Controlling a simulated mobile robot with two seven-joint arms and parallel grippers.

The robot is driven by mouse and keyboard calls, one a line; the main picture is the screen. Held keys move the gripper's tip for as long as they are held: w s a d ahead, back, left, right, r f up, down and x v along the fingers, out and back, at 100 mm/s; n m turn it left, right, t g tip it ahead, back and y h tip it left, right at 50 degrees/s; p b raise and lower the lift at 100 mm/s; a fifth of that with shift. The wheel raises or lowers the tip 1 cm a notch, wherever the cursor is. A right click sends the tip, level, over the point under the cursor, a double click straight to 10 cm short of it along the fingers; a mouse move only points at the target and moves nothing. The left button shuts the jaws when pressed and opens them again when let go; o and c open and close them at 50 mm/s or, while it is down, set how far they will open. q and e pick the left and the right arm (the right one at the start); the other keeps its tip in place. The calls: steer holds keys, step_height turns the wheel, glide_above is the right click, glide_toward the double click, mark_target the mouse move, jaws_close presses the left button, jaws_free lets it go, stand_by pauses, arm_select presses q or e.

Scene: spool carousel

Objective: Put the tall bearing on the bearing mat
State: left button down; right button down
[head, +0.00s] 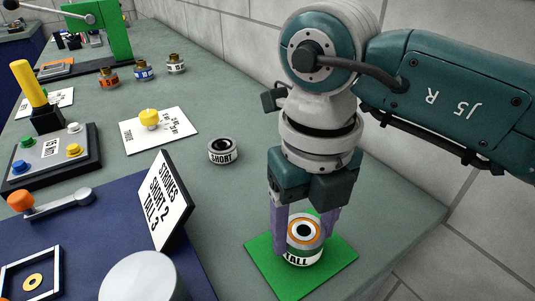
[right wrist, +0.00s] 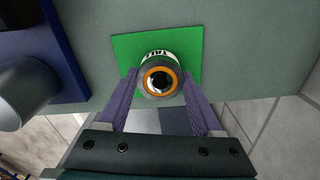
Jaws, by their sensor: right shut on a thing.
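The tall bearing (head: 303,243) has a grey body, an orange ring on top and a white "TALL" label. It stands upright over the green bearing mat (head: 262,270). My right gripper (head: 305,225) is shut on it from above, with its purple fingers on either side. In the right wrist view the bearing (right wrist: 160,80) is between the fingertips and over the green mat (right wrist: 190,45). I cannot tell for sure whether its base touches the mat. My left gripper is not in view.
A short bearing (head: 222,151) stands on the grey-green bench left of my arm. A sign (head: 168,200) stands on the blue station, near a grey cylinder (head: 139,277). A white card with a yellow knob (head: 149,118) lies further back. The bench right of the mat is clear.

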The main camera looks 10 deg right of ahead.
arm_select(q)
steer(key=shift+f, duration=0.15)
arm_select(e)
steer(key=shift+f, duration=0.1)
steer(key=shift+c, duration=0.2)
jaws_free()
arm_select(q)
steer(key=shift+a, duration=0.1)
